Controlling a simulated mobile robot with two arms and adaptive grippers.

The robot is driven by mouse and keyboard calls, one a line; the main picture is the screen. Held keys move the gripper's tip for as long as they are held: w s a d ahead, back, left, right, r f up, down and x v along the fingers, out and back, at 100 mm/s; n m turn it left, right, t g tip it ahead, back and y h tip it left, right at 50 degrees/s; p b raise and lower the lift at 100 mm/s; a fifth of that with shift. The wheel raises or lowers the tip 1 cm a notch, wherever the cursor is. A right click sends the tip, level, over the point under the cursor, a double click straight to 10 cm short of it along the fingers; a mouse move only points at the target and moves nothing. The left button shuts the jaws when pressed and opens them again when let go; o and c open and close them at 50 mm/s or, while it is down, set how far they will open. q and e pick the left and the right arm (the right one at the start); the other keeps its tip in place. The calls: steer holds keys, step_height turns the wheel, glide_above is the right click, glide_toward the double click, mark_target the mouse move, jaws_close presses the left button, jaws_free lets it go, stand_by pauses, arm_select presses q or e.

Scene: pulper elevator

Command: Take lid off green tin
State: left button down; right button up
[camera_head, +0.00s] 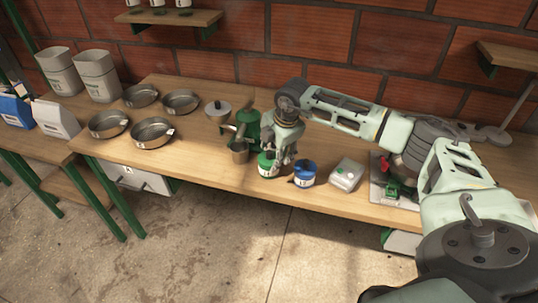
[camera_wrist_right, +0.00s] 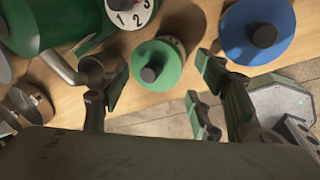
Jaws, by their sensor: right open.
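The green tin (camera_head: 267,168) stands on the workbench below my right gripper (camera_head: 282,155). In the right wrist view its round green lid (camera_wrist_right: 172,73) is on, with a dark knob (camera_wrist_right: 151,73) in the middle. My right gripper (camera_wrist_right: 158,92) is open and empty, with one finger left of the lid and others to its right. The lid shows between them, apart from the fingers in this view; the height gap is hard to judge. The gripper partly hides the tin in the head view. My left gripper is not in view.
A blue-lidded tin (camera_head: 304,174) stands close to the right; its lid (camera_wrist_right: 258,30) shows too. A green machine with a dial (camera_wrist_right: 130,12) stands close left. Several metal pans (camera_head: 152,134) are on the bench's left.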

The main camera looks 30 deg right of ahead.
steer(key=shift+x, duration=1)
steer(key=c, duration=0.9)
steer(key=shift+r, duration=0.15)
